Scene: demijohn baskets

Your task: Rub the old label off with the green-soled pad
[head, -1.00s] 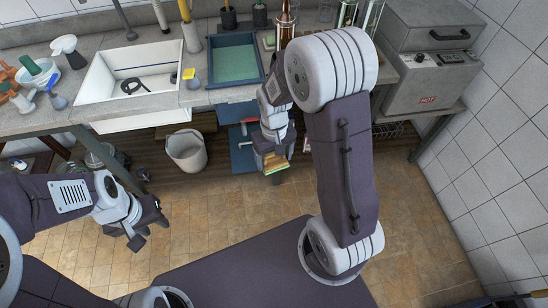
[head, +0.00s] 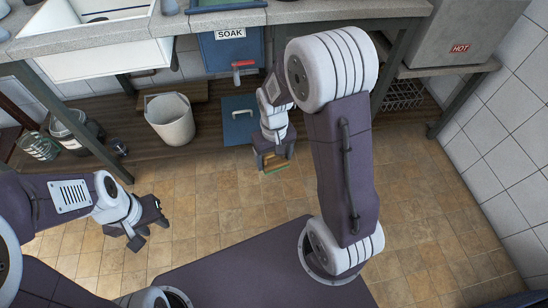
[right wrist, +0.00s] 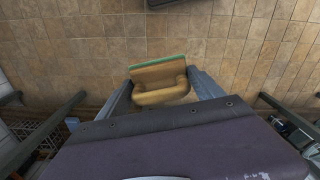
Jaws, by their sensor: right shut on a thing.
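My right gripper (head: 272,157) is shut on the pad (head: 276,168), in front of the bench and below its top. The right wrist view shows the pad (right wrist: 160,82) between the two fingers (right wrist: 162,90). It has a tan body with a rounded handle toward me and a green sole along its far edge. My left gripper (head: 147,233) is open and empty over the tiled floor at the left. I see no old label in these views.
The bench edge (head: 300,14) crosses the top, with a white sink (head: 100,55) at left. A blue SOAK panel (head: 231,52) hangs beneath. A pale bucket (head: 170,121) and a greenish vessel (head: 38,147) stand under the bench. The tiled floor is clear.

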